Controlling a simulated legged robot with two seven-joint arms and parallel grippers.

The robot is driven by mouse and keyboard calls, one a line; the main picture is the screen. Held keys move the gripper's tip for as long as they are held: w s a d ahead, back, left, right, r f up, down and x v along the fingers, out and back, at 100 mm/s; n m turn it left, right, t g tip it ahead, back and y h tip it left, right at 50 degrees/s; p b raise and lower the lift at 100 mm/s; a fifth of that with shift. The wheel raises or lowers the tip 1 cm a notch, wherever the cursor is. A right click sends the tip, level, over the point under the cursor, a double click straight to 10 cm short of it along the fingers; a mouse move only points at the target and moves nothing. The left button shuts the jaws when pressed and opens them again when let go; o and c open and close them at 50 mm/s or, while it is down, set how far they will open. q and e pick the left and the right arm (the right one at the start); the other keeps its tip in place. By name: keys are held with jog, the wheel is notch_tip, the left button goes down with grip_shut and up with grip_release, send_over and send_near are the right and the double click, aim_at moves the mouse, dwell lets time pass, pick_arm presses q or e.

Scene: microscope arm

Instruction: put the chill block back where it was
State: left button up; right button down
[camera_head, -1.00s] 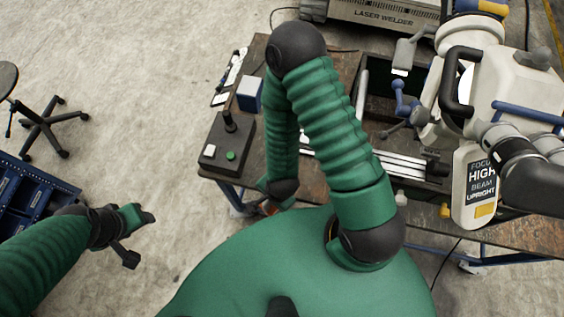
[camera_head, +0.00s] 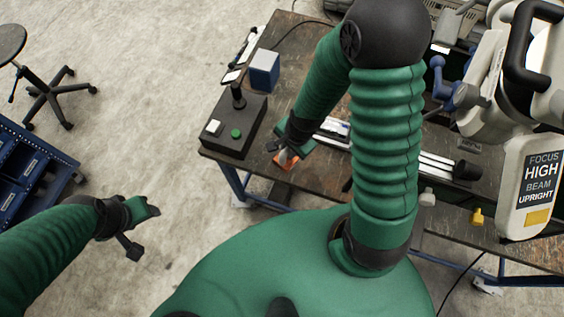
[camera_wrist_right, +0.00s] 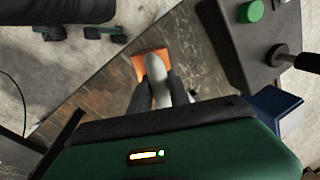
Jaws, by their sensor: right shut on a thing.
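The chill block looks to be the copper-orange block (camera_head: 285,162) with a pale grey grip at the front left part of the bench. In the right wrist view, its orange face (camera_wrist_right: 150,60) lies beyond the grey grip. My right gripper (camera_head: 287,150) is shut on this grip; its dark fingers (camera_wrist_right: 158,92) flank it in the wrist view. I cannot tell whether the block touches the bench top. My left gripper (camera_head: 143,231) is open and empty, out over the floor at the left, away from the bench.
A black control box (camera_head: 234,128) with a joystick and green button stands left of the block. A blue-and-white cube (camera_head: 264,70) is behind it. Metal rails (camera_head: 437,163) lie to the right. The white microscope arm with its label panel (camera_head: 532,190) overhangs the right side.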

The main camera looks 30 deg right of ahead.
jog(key=shift+w+d+r, duration=0.1)
jog(key=shift+w+d, duration=0.25)
jog(key=shift+w, duration=0.5)
jog(key=f, duration=0.3)
jog(key=shift+s+a, duration=0.1)
jog(key=shift+s, duration=0.1)
jog(key=shift+f, duration=0.25)
jog(key=shift+w+d+f, duration=0.1)
jog(key=shift+d, duration=0.2)
jog(key=c, duration=1.3)
grip_release()
pick_arm(q)
jog(key=shift+a+r, duration=0.2)
jog(key=shift+a, duration=0.2)
pick_arm(e)
jog(key=shift+o, duration=0.3)
jog(key=shift+a, duration=0.15)
pick_arm(q)
jog(key=shift+a, duration=0.1)
